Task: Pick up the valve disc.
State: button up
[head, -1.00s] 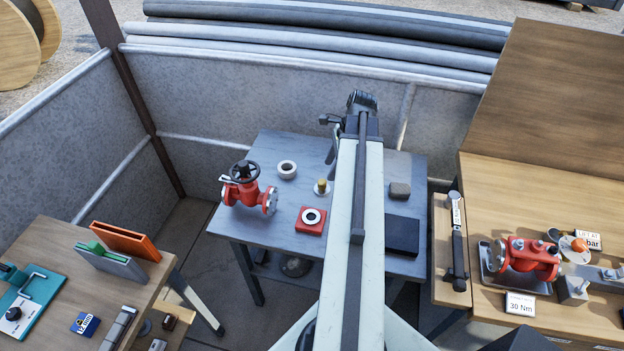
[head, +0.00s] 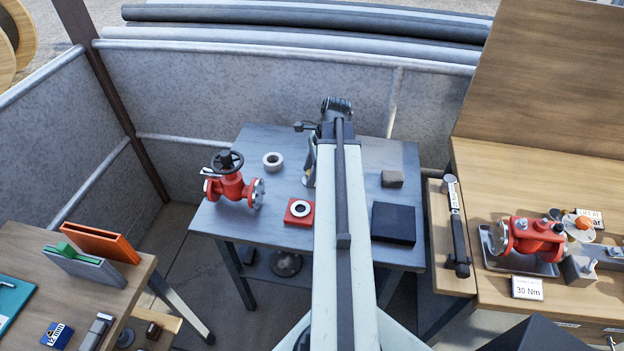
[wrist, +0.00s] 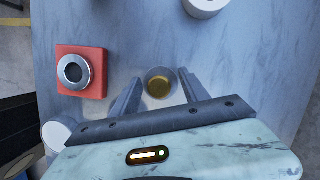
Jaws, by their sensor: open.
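The valve disc appears to be the small round piece with a brass-coloured middle and pale rim (wrist: 159,86) on the grey table (head: 350,160). In the wrist view it lies between the fingers of my gripper (wrist: 160,76), with a gap visible on each side. My gripper is open and empty. In the head view my gripper (head: 309,165) points down over that spot and hides most of the piece. A red valve body with a black handwheel (head: 230,185) stands at the table's left. A red block with a metal ring (head: 299,211) lies nearer the front.
A pale ring (head: 273,161) lies behind the red block. A wooden bench with another red valve (head: 530,238) stands at the right. A grey wall (head: 270,95) runs behind.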

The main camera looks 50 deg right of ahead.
grip_shut()
jog(key=shift+r, duration=0.1)
notch_tip(320, 180, up, 10)
jog(key=p, duration=1)
